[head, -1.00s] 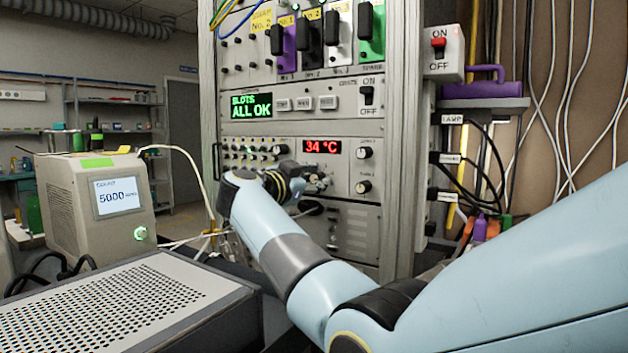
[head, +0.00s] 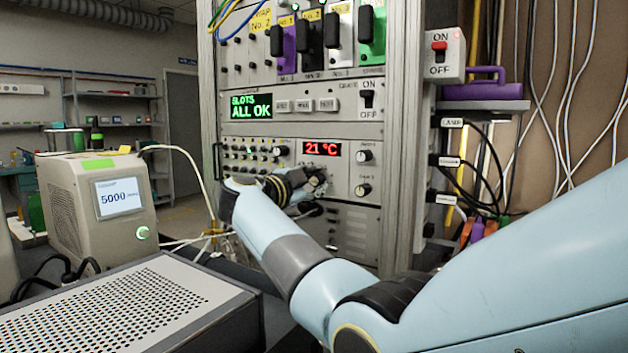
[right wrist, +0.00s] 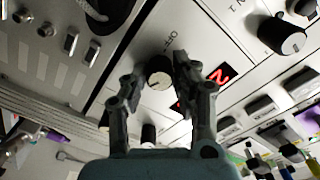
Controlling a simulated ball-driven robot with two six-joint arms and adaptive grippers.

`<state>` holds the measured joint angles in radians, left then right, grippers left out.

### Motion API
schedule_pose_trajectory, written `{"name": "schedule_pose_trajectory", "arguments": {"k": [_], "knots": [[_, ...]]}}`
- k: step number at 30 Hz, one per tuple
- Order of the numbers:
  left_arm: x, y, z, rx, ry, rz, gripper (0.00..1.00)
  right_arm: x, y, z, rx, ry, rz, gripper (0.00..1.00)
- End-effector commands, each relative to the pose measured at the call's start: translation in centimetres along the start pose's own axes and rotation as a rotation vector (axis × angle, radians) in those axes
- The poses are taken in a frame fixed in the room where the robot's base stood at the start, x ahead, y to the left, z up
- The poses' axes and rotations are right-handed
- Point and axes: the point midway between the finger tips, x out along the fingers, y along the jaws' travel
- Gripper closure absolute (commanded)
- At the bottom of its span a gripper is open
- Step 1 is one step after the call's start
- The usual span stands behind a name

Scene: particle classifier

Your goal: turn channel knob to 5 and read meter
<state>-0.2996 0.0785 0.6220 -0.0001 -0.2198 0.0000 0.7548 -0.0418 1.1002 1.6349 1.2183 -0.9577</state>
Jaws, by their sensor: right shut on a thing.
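The red meter display (head: 321,149) on the rack panel reads 21 °C in the head view. Part of it shows in the right wrist view (right wrist: 222,75). My right gripper (head: 316,183) is at the panel just below the display. In the right wrist view its fingers (right wrist: 158,82) are closed around a round knob with a light face (right wrist: 159,80). The gripper hides this knob in the head view. My left gripper is not in view.
Two more knobs sit right of the display, an upper one (head: 364,155) and a lower one (head: 363,189). A green screen (head: 251,106) above reads "SLOTS ALL OK". A beige unit (head: 98,205) showing 5000 stands at left, behind a perforated grey box (head: 110,310).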

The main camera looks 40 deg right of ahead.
Motion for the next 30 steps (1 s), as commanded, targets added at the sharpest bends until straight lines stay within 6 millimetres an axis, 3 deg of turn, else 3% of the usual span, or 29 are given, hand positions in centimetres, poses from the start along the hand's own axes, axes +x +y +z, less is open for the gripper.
{"name": "schedule_pose_trajectory", "arguments": {"k": [3,4,9,18,30], "knots": [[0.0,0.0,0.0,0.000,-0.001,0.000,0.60,0.0,0.0,0.0,0.001,-0.001,0.001,1.00],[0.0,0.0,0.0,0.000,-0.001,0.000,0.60,0.0,0.0,0.0,0.001,-0.001,0.001,0.70],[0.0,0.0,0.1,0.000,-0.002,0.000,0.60,0.0,0.0,0.0,0.000,-0.001,0.001,0.51],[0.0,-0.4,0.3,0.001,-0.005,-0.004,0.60,-0.6,0.0,0.1,-0.001,-0.002,0.001,0.51],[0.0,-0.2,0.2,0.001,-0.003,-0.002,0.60,-6.8,0.1,0.1,0.000,-0.003,0.002,0.51]]}}
